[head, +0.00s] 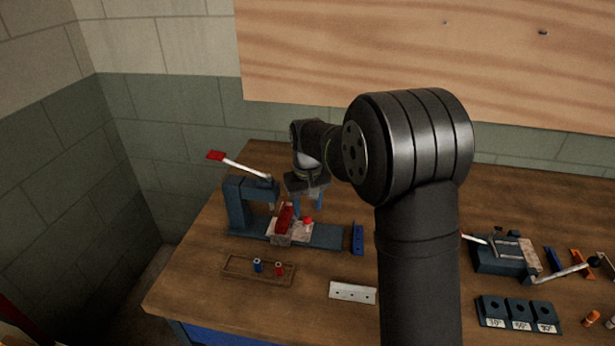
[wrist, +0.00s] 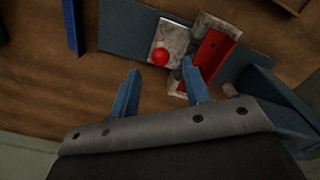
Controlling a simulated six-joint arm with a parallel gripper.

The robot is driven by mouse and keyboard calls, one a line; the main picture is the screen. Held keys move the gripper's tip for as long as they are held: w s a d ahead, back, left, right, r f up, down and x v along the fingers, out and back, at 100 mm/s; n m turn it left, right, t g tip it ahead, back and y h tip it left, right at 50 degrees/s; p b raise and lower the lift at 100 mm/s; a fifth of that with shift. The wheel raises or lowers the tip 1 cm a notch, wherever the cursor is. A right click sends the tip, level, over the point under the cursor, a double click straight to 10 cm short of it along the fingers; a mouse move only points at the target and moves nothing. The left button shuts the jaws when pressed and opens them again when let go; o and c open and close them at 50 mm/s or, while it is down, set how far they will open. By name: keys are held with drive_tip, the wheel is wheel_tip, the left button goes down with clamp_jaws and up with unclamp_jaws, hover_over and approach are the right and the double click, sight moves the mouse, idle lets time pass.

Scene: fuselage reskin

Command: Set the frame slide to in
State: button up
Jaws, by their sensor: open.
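The blue press (head: 238,205) stands at the left of the bench, with a long blue base and a white lever ending in a red grip (head: 215,155). On its base is a grey metal slide plate with a red ball knob (head: 308,220); the knob also shows in the wrist view (wrist: 160,57). I take this plate to be the frame slide; no label shows its position. A red angled piece (head: 286,217) lies beside it, also in the wrist view (wrist: 212,52). My gripper (head: 311,206) is open above the base. In the wrist view its fingertips (wrist: 160,68) lie either side of the knob; contact cannot be told.
A wooden tray (head: 235,264) with a blue and a red small part is in front of the press. A blue bar (head: 357,238) stands at the base's right end. A white strip (head: 352,292) lies on the bench. A second fixture (head: 500,262) and labelled blue blocks (head: 518,312) are at right.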

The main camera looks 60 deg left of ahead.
wheel_tip(320, 180, up, 11)
drive_tip(key=shift+f, duration=0.15)
drive_tip(key=shift+w+d+f, duration=0.1)
drive_tip(key=shift+d+f, duration=0.05)
drive_tip(key=shift+f, duration=0.05)
drive_tip(key=c, duration=0.5)
drive_tip(key=w+d+f+m+g, duration=0.1)
drive_tip(key=f+m+g, duration=0.1)
drive_tip(key=m, duration=0.1)
drive_tip(key=w+d+f+m+g, duration=0.2)
drive_tip(key=f+m, duration=0.1)
drive_tip(key=w+d+f+m+g, duration=0.1)
drive_tip(key=d+f+m+g, duration=0.1)
drive_tip(key=m, duration=0.1)
drive_tip(key=shift+w+f+y, duration=0.3)
drive_tip(key=shift+f, duration=0.1)
clamp_jaws()
drive_tip(key=w+d+f+m+g+y, duration=0.1)
drive_tip(key=w+d+m+g+y, duration=0.15)
drive_tip(key=w+m+y, duration=0.35)
drive_tip(key=w+d+f+m+g+y, duration=0.2)
drive_tip(key=w+m+g, duration=0.1)
drive_tip(key=m, duration=0.5)
drive_tip(key=x, duration=1.3)
drive_tip(key=shift+s, duration=0.35)
